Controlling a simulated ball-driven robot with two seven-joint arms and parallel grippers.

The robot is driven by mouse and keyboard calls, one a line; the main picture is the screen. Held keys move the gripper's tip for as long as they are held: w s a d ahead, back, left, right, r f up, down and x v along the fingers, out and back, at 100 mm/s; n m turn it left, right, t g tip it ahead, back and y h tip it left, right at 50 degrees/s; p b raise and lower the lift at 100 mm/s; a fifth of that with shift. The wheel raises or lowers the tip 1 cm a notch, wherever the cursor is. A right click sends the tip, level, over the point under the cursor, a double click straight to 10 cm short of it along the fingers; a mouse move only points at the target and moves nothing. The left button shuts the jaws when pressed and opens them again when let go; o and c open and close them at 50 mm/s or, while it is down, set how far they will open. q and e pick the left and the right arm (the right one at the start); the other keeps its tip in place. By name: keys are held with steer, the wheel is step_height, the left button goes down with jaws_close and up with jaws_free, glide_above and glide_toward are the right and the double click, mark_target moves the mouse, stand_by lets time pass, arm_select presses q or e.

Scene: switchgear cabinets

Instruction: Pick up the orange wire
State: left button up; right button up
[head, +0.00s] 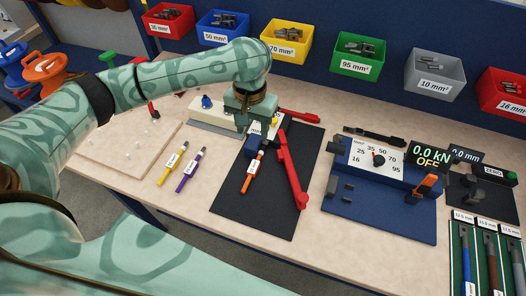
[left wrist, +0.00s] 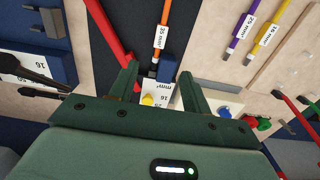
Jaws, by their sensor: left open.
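The orange wire (head: 248,178) lies on the black mat, and its upper end reaches a dark blue block below my left gripper. In the left wrist view the orange wire (left wrist: 163,14) carries a white label and runs down between my fingers. My left gripper (head: 252,125) points down above the red-handled tool (head: 290,172), near the wire's upper end. In the left wrist view its two fingers (left wrist: 158,80) are spread apart, with nothing between them that they grip. The gripper hides part of the block. My right gripper is not in view.
A yellow wire (head: 172,164) and a purple wire (head: 190,170) lie left of the black mat (head: 225,195). A blue crimping device (head: 375,180) stands to the right. Several colored bins, such as the green one (head: 357,55), line the back. Bare bench lies in front of the two wires.

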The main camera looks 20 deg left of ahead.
arm_select(q)
steer(key=b, duration=0.4)
glide_above(253, 168)
step_height(253, 168, down, 8)
steer(key=shift+s+a+f, duration=0.1)
steer(key=shift+f, duration=0.05)
steer(key=shift+w+f+b, duration=0.3)
steer(key=shift+w+f, duration=0.05)
steer(key=shift+f, duration=0.4)
steer(key=shift+s+f, duration=0.1)
steer(key=shift+f, duration=0.35)
steer(key=shift+s+f+b, duration=0.15)
steer(key=shift+f+b, duration=0.1)
steer(key=shift+b, duration=0.15)
step_height(253, 168, down, 5)
steer(key=b, duration=0.2)
steer(key=shift+r+b, duration=0.1)
steer(key=shift+b, duration=0.3)
steer(key=shift+r, duration=0.2)
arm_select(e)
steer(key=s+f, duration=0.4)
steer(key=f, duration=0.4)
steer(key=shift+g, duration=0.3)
arm_select(q)
jaws_close()
